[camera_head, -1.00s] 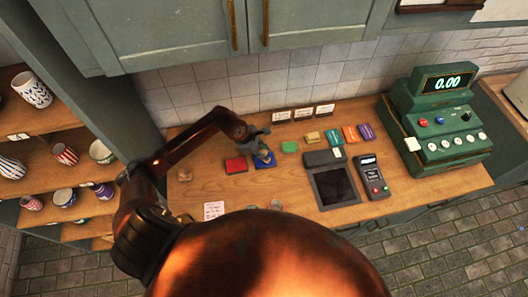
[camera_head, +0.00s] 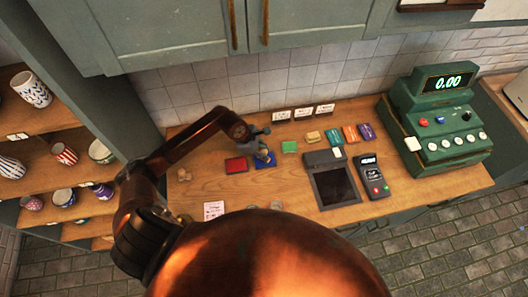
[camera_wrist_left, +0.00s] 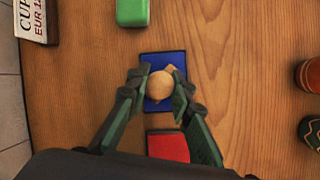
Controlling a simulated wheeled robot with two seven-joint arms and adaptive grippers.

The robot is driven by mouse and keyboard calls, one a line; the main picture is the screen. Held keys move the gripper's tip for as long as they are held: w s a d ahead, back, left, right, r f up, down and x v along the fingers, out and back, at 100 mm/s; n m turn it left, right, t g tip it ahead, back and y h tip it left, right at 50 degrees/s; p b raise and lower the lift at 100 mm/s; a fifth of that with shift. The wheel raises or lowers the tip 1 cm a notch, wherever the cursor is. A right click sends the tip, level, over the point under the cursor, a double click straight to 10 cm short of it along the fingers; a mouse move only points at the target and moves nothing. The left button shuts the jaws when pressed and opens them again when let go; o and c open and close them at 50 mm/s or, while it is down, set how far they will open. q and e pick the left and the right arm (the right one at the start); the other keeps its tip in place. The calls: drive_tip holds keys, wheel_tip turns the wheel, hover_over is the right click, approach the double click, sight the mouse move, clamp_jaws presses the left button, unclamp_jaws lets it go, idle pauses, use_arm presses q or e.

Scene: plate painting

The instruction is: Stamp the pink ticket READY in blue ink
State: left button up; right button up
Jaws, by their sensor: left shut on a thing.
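My left gripper (camera_head: 262,150) is over the blue ink pad (camera_head: 265,163). In the left wrist view the gripper (camera_wrist_left: 159,88) is shut on a stamp with a round wooden knob (camera_wrist_left: 159,86). The stamp is over the blue pad (camera_wrist_left: 163,57); whether its underside touches the pad is hidden. The red ink pad (camera_head: 236,164) lies beside the blue one and also shows in the wrist view (camera_wrist_left: 168,147). The pink ticket (camera_head: 214,209) lies near the front edge of the counter. My right gripper is not in view.
A green block (camera_head: 290,146) and several coloured packets lie to the right. A dark tray (camera_head: 335,187), a card terminal (camera_head: 373,178) and a green cash register (camera_head: 436,125) stand further right. Small wooden items (camera_head: 185,176) lie left. Shelves of cups are at far left.

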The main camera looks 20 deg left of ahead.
use_arm(q)
drive_tip(key=shift+r+p, duration=1.3)
drive_tip(key=shift+r, duration=2.1)
drive_tip(key=shift+f, duration=0.1)
